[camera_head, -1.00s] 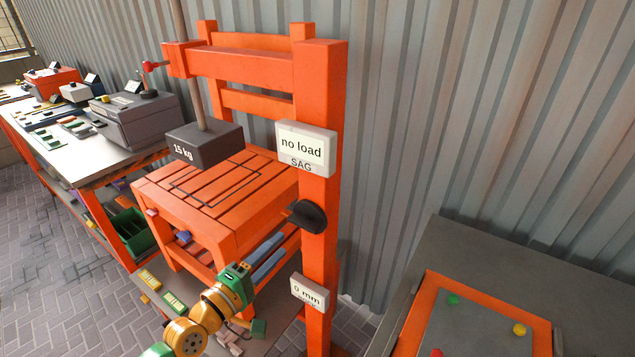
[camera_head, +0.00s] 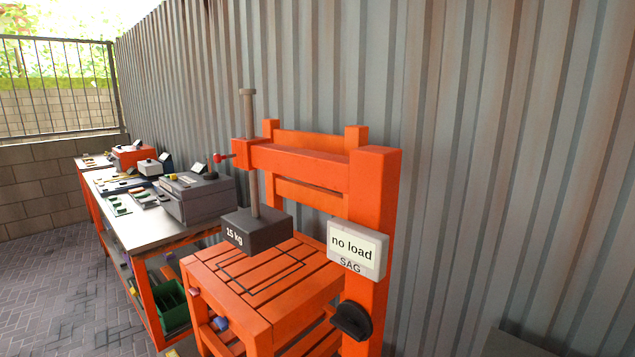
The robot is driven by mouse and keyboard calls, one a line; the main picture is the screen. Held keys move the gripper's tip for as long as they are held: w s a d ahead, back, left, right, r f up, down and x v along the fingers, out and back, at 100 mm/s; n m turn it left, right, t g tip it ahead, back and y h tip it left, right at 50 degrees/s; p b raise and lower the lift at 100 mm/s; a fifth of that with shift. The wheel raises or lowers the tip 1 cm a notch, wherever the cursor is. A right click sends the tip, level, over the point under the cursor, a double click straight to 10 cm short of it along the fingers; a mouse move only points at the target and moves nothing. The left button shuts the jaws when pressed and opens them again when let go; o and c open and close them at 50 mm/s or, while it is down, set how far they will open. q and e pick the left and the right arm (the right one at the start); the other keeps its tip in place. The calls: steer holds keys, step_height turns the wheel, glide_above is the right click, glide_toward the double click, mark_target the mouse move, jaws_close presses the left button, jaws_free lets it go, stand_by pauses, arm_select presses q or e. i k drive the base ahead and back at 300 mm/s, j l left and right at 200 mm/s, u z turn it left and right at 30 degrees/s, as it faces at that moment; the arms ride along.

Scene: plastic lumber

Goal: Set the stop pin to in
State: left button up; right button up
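The stop pin appears to be the small red-knobbed pin (camera_head: 217,157) at the left side of the orange press frame's crossbeam (camera_head: 300,165). Its knob sticks out to the left of the block that guides the grey rod (camera_head: 249,150). How deep the pin sits cannot be told. A sign (camera_head: 356,249) on the right post reads "no load" and "SAG". Neither of my grippers is in view.
A black knob (camera_head: 351,321) sits on the right post below the sign. A long workbench (camera_head: 130,230) with a grey box (camera_head: 195,200) and small parts stands at the left. A green bin (camera_head: 172,305) is beneath it. Corrugated wall closes the back.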

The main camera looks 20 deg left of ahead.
mark_target(217, 157)
steer(key=i+j+u, duration=0.1)
steer(key=u, duration=1.15)
steer(key=i+j+z, duration=0.25)
steer(key=j, duration=0.2)
steer(key=i+l, duration=0.05)
